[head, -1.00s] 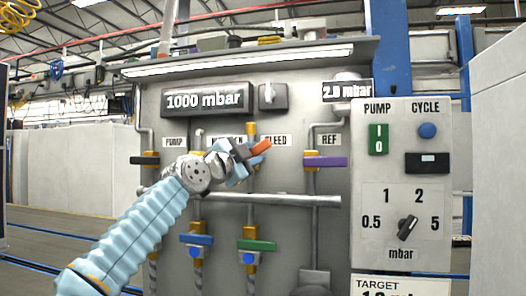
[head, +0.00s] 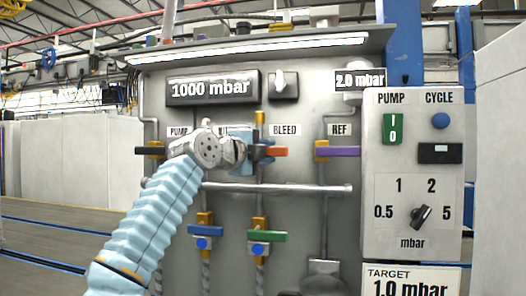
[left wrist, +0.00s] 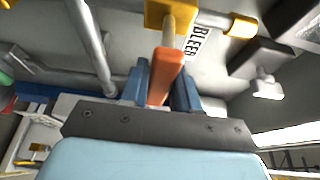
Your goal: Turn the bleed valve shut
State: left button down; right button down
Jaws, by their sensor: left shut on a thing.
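The bleed valve's orange handle (head: 278,152) lies about level across its vertical pipe, just below the BLEED label (head: 285,130). My left gripper (head: 258,153) is shut on this handle and hides its inner part and the valve's middle in the head view. In the left wrist view the orange handle (left wrist: 160,85) sits between the two blue fingers of my left gripper (left wrist: 161,92). The valve's yellow body (left wrist: 168,14) shows beyond it. My right gripper is in neither view.
A black handle (head: 149,151) is to the left and a purple one (head: 342,152) to the right, under REF. Blue (head: 203,230) and green (head: 266,236) handles are below a horizontal pipe (head: 290,188). The display (head: 212,88) reads 1000 mbar.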

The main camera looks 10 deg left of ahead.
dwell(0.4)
pick_arm(q)
jog(key=c, duration=0.9)
grip_release()
jog(key=shift+w, duration=0.1)
jog(key=shift+s+a+f, duration=0.1)
jog(key=shift+s+a, duration=0.05)
jog(key=shift+s, duration=0.15)
jog(key=shift+b+v, duration=2.8)
jog(key=shift+v, duration=3.75)
